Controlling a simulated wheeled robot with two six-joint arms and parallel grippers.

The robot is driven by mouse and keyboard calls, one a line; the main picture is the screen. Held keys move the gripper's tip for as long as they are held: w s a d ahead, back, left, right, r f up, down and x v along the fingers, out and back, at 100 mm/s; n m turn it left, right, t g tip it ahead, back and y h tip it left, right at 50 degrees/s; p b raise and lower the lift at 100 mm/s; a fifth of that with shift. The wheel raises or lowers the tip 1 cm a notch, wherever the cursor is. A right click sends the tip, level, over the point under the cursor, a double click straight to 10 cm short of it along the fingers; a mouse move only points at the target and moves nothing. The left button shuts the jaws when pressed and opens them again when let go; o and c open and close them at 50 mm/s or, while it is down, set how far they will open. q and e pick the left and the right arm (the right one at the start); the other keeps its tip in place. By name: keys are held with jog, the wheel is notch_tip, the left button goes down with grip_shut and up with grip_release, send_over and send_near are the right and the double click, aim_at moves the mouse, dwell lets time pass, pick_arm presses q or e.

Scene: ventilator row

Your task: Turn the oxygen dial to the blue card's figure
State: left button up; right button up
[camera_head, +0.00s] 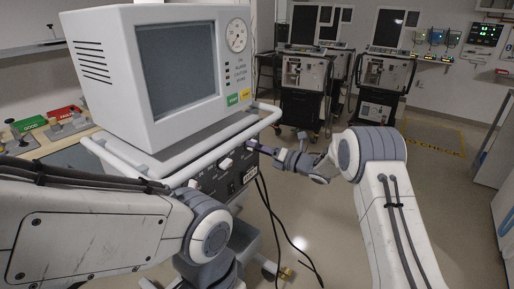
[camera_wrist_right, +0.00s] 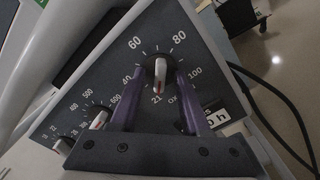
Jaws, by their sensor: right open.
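The oxygen dial (camera_wrist_right: 160,70) is a pale knob with a red mark on the ventilator's grey front panel. Its scale reads 21, 40, 60, 80 and 100, and the red mark lies on the side near 21. My right gripper (camera_wrist_right: 161,78) is open, with one purple finger on each side of the dial; I cannot tell whether they touch it. In the head view, my right gripper (camera_head: 256,147) is at the panel below the monitor. My left arm enters from the left, but its gripper is out of sight. I cannot make out a blue card.
The ventilator's monitor (camera_head: 178,65) stands above the panel, with a white rail (camera_head: 205,155) in front. Another knob (camera_wrist_right: 100,118) sits left of the dial. Black cables (camera_head: 272,215) hang below. More ventilators (camera_head: 306,85) stand behind, with open floor between.

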grip_shut()
jog(key=shift+m, duration=0.3)
jog(key=shift+m+p, duration=2.55)
jog(key=shift+m, duration=10.55)
